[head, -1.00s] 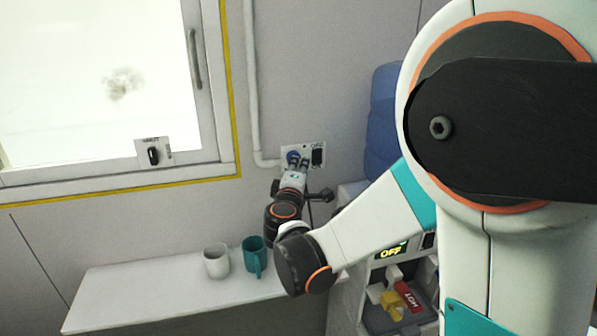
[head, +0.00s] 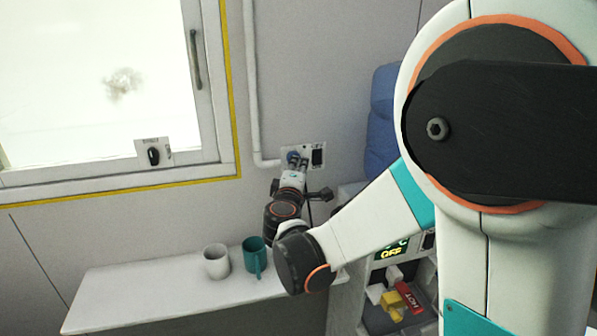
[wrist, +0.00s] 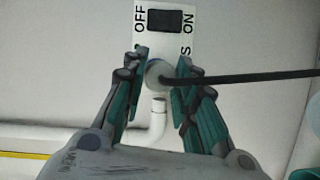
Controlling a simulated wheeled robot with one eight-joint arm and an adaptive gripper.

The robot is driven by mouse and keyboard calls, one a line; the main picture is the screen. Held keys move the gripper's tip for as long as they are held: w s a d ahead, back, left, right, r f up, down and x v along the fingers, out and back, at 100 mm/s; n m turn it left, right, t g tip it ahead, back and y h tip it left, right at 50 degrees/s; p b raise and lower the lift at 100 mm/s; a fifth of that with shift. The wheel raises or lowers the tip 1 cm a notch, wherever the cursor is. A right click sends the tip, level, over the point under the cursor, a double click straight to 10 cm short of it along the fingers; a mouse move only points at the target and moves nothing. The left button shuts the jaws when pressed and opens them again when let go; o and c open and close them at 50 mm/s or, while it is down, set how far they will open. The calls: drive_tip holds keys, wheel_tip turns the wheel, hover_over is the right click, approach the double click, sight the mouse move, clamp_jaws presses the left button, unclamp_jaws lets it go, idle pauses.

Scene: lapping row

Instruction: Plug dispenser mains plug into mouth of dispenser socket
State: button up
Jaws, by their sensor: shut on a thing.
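The dispenser mains plug (wrist: 157,76) is a pale round body in the wrist view, with a black cable running off to the right. My gripper (wrist: 160,74) is shut on it; a fingertip lies on each side. In the head view my gripper (head: 298,163) is up against the wall at the socket plate (head: 317,148). The dispenser socket (head: 292,156) shows as a blue round part at the plate's left, partly covered by my fingers. The socket mouth is hidden, so I cannot tell whether the plug is inside it.
The plate carries a black OFF/ON switch (wrist: 165,21). A white pipe (head: 252,90) runs down the wall left of the plate. A white mug (head: 216,262) and a teal mug (head: 254,256) stand on the shelf (head: 150,287) below.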

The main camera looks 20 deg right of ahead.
drive_tip(key=shift+w, duration=1)
drive_tip(key=o, duration=1.1)
drive_tip(key=v, duration=0.7)
drive_tip(key=shift+s+a, duration=0.1)
drive_tip(key=shift+s, duration=0.1)
